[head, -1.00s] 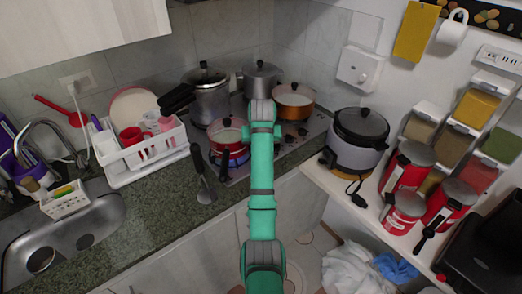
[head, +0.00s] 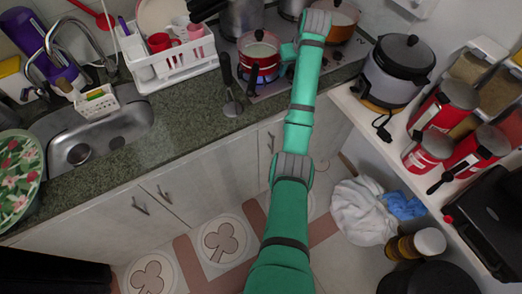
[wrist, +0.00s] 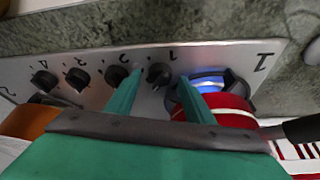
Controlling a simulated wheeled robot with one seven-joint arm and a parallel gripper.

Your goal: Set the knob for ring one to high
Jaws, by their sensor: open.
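In the wrist view, a row of black knobs lies along the steel stove panel (wrist: 215,52). The knob marked 1 (wrist: 160,73) is between my gripper's (wrist: 158,77) two green fingertips. The fingers are open on either side of it; I cannot tell whether they touch it. The knob's pointer direction is too small to read. A large 1 is printed beside the burner under the red pot (wrist: 232,108), where a blue glow (wrist: 208,80) shows. In the head view this red pot (head: 260,60) stands at the stove's front left, and my arm's end is just right of it.
An orange pot (head: 342,20) stands behind my arm's end. A rice cooker (head: 397,72) and red canisters (head: 445,105) stand on the right shelf.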

